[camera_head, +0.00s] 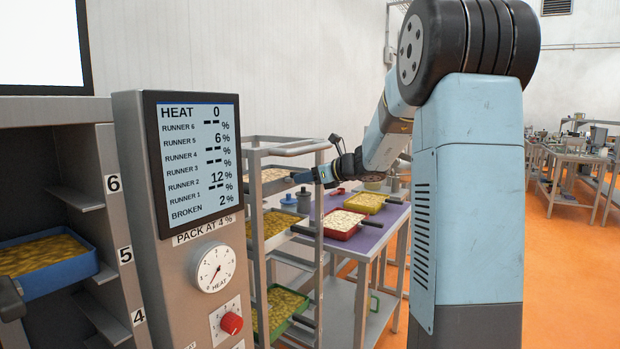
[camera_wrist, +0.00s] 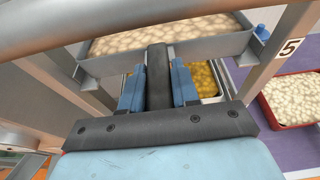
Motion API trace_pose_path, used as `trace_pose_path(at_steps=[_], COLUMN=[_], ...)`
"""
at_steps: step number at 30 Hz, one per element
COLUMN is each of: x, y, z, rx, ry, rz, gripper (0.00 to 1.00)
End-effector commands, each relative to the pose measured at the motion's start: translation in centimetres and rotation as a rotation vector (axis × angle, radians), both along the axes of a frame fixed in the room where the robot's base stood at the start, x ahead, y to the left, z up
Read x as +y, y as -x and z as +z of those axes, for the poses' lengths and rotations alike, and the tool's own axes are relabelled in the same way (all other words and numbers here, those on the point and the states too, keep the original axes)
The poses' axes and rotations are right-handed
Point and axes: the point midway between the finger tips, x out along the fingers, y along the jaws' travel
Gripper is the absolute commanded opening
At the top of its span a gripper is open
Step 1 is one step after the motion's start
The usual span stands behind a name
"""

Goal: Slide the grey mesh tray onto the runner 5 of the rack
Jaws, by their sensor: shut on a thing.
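The grey tray (camera_wrist: 222,47) holds pale pieces and sits between the rack's posts in the wrist view. Its dark handle (camera_wrist: 158,75) points toward me, between my blue fingers. My gripper (camera_wrist: 158,92) is shut on that handle. In the head view my gripper (camera_head: 303,177) is at the front of the open metal rack (camera_head: 257,200), near its upper part. A label 5 (camera_wrist: 290,48) is on the rack's right post, beside the tray. Whether the tray rests on the runner, and its mesh, cannot be told.
Lower in the rack are a yellow-filled tray (camera_head: 272,224) and a green tray (camera_head: 287,322). A purple-topped table (camera_head: 372,238) behind holds a red tray (camera_head: 341,232), a yellow tray (camera_head: 366,210) and jars. A display post (camera_head: 188,240) and a cabinet with a blue tray (camera_head: 60,277) stand left.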

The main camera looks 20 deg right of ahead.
Motion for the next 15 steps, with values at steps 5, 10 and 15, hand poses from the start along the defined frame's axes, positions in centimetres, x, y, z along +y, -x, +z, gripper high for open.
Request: trace_pose_path(at_steps=[5,10,15], x=[0.05,0.06,0.05], y=[0.02,0.02,0.01], z=[-0.18,-0.18,-0.13], rx=[0.003,0.003,0.002], ry=[0.001,0.001,0.001], rz=[0.001,0.002,0.001], gripper=[0.0,0.32,0.48])
